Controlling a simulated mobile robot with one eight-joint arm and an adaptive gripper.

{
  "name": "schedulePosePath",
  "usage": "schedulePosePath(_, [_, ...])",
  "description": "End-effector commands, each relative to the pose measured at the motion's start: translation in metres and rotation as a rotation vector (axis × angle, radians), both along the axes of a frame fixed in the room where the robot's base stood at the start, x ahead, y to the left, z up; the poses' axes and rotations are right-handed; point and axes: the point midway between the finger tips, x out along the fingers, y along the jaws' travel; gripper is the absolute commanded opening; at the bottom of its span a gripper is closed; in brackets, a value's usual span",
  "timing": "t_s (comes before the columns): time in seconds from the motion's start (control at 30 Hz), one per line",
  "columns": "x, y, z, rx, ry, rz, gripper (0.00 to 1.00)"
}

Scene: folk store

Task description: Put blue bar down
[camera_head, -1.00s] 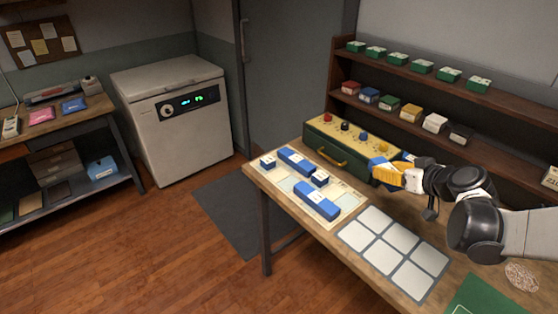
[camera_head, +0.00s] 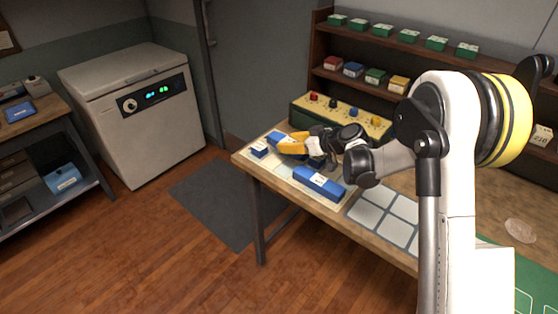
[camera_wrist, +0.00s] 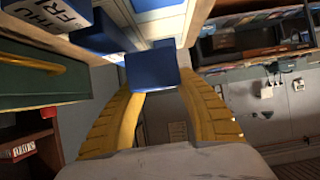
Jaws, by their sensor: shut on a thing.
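My gripper (camera_head: 284,147) has yellow fingers and is low over the far left end of the worktable. In the wrist view its fingers (camera_wrist: 152,85) are shut on a blue bar (camera_wrist: 152,68), whose end face shows between the tips. In the head view the gripper partly hides blue pieces, so I cannot tell the held bar from the one beside it. A small blue block (camera_head: 259,151) is left of the gripper. A long blue bar (camera_head: 319,184) with a white label lies to its right. They lie on a pale printed sheet (camera_head: 300,190).
A green case with a cream top (camera_head: 352,111) and knobs stands behind the sheet. Grey square pads (camera_head: 368,215) lie to the right. A shelf (camera_head: 330,75) with small coloured boxes stands at the back. Another blue bar (camera_wrist: 98,38) is close in the wrist view.

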Motion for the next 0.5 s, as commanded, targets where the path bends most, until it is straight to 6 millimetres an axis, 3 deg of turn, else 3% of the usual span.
schedulePosePath(0.1, [0.001,0.020,-0.014,-0.001,0.000,0.000,0.08])
schedulePosePath(0.2, [0.002,0.027,-0.017,0.000,0.000,-0.001,0.08])
schedulePosePath(0.33, [0.002,0.029,-0.025,0.000,0.000,-0.002,0.08])
schedulePosePath(0.5, [0.002,0.028,-0.053,0.000,0.000,-0.002,0.08])
